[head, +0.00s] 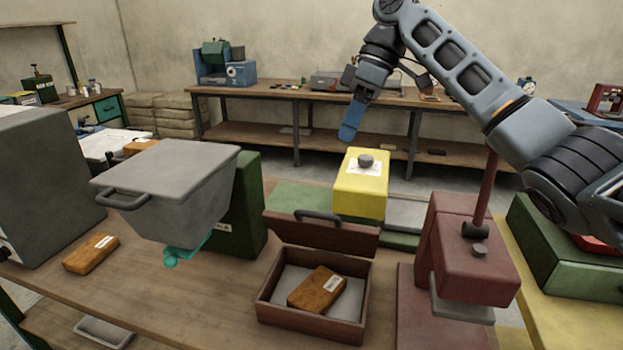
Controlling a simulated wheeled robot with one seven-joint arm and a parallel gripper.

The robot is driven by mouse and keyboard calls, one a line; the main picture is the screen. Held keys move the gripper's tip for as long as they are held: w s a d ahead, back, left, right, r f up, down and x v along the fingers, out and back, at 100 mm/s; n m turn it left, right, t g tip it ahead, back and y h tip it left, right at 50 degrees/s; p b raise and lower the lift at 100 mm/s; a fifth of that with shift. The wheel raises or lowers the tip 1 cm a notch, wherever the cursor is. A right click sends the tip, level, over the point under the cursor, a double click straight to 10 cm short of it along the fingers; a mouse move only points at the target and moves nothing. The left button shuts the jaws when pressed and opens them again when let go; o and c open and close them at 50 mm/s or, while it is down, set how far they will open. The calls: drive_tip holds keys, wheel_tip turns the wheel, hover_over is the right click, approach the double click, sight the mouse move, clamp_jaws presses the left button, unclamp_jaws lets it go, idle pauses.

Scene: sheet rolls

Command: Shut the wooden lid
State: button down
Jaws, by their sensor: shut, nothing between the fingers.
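The wooden lid (340,236) is a reddish-brown panel with a dark handle on its top edge. It stands raised at the back of the wooden box (283,319), so the box is open. A brown block with a white label (312,290) lies inside on a pale lining. My gripper (350,121) has blue fingers that point down and are shut and empty. It appears well above and beyond the lid, apart from it.
A grey hopper (165,200) with a handle stands left of the box. A yellow box (360,192) is behind the lid, and a red press (470,250) stands at right. Another brown block (91,254) lies at left. Some bare tabletop (190,290) shows left of the box.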

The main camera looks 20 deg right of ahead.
drive_tip(key=w, duration=0.1)
drive_tip(key=b, duration=0.4)
hover_over(321, 223)
drive_tip(key=f, duration=1.1)
drive_tip(key=shift+w+d+f, duration=0.25)
drive_tip(key=shift+w+d, duration=0.05)
drive_tip(key=shift+s+a+f+b, duration=0.2)
drive_tip(key=shift+s+b, duration=0.1)
drive_tip(key=shift+b, duration=0.1)
drive_tip(key=shift+a, duration=0.1)
